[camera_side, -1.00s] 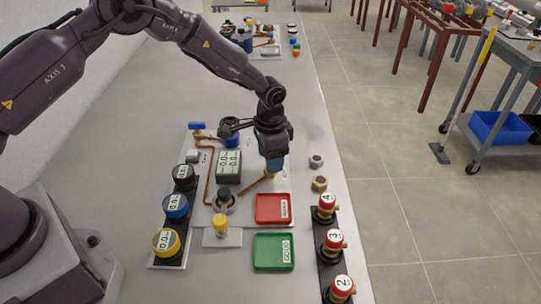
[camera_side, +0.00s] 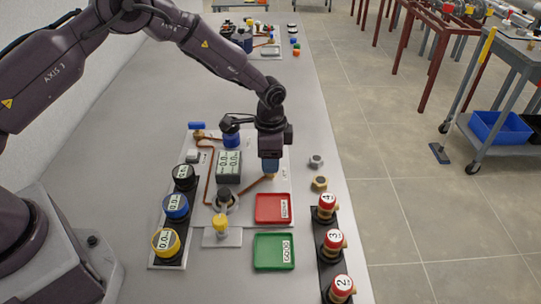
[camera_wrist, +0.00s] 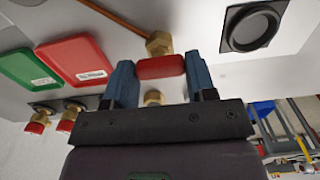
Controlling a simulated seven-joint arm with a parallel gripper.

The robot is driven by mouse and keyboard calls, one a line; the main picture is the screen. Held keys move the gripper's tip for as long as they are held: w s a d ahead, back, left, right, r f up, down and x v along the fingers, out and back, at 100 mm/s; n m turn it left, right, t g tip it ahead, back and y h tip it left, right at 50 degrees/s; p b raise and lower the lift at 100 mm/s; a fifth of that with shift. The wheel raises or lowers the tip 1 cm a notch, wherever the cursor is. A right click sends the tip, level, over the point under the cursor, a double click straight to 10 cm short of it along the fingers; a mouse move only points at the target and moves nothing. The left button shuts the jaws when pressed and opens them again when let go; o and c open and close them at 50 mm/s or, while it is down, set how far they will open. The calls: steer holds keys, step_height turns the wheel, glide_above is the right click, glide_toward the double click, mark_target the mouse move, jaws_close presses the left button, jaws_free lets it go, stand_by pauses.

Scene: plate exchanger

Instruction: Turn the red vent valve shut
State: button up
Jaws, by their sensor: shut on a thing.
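The red vent valve handle (camera_wrist: 160,67) shows in the wrist view as a short red bar between my two blue fingers, in front of a brass fitting (camera_wrist: 159,42) at the end of a copper pipe (camera_wrist: 113,16). My gripper (camera_wrist: 161,80) is shut on this handle, one finger at each end of it. In the side view my gripper (camera_side: 270,168) points down at the right part of the white panel (camera_side: 283,143), behind the red tray. It hides the red handle there.
The red tray (camera_side: 272,196) and green tray (camera_side: 260,237) lie in front of my gripper. Several red-capped valves (camera_side: 333,244) stand on a black strip at the front right. Loose nuts (camera_side: 320,183) lie to the right. A display box (camera_side: 229,165) and gauges (camera_side: 176,206) stand to the left.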

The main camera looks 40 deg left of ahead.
mark_target(263, 180)
steer(key=shift+r, duration=0.1)
steer(key=o, duration=0.9)
steer(key=shift+o, duration=0.2)
step_height(263, 180, up, 13)
steer(key=s+a+r+n+t, duration=0.2)
steer(key=s+r, duration=0.4)
steer(key=s, duration=0.4)
steer(key=s+a+r+n+t, duration=0.1)
steer(key=s+r+n, duration=0.3)
steer(key=s, duration=0.6)
steer(key=s+a+r+n+t, duration=0.2)
steer(key=s+a+r+n, duration=0.1)
steer(key=s+r, duration=0.5)
steer(key=shift+s+a+t, duration=0.2)
steer(key=shift+s+t, duration=0.1)
steer(key=shift+s, duration=0.65)
